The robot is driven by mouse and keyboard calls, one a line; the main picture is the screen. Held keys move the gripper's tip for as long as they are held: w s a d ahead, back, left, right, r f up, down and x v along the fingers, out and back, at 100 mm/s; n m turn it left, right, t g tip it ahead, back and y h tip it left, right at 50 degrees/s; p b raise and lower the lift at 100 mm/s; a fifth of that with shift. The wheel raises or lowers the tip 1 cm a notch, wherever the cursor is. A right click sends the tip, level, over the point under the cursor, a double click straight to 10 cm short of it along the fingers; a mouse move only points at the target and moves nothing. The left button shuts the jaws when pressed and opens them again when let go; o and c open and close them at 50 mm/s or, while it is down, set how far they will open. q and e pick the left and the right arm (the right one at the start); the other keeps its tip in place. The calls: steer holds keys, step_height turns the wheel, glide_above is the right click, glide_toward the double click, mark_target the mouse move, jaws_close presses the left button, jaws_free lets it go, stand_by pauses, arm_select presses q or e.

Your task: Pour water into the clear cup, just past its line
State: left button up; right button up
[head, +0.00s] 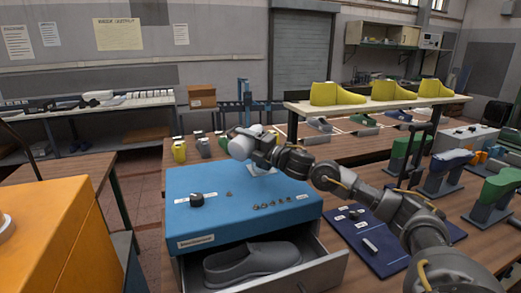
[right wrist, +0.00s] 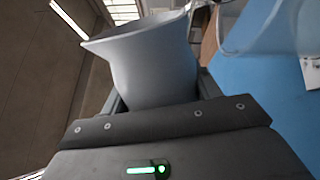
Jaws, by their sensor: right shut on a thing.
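My right gripper (head: 252,146) is shut on a light grey jug (head: 240,144) above the back of the blue box. The jug looks tilted in the head view. In the right wrist view the jug (right wrist: 155,65) stands between the jaws (right wrist: 160,105), its flared lip at the upper left. A clear cup (right wrist: 272,28) shows partly at the upper right there, close beside the jug. Its line and any water cannot be made out. In the head view my gripper hides most of the cup's place. My left gripper is not in view.
The blue box (head: 215,218) has a knob on top and an open drawer (head: 325,270) holding a grey shoe (head: 250,262). An orange box (head: 50,235) stands at left. Yellow lasts (head: 388,90) stand on a raised shelf; green and blue lasts (head: 450,160) are at right.

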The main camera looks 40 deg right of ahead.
steer(key=shift+d+r+m, duration=0.1)
steer(key=shift+r+m, duration=0.15)
steer(key=shift+m, duration=0.05)
steer(key=shift+f+p, duration=0.1)
steer(key=shift+p, duration=0.2)
steer(key=shift+f+m, duration=0.15)
steer(key=shift+m, duration=0.65)
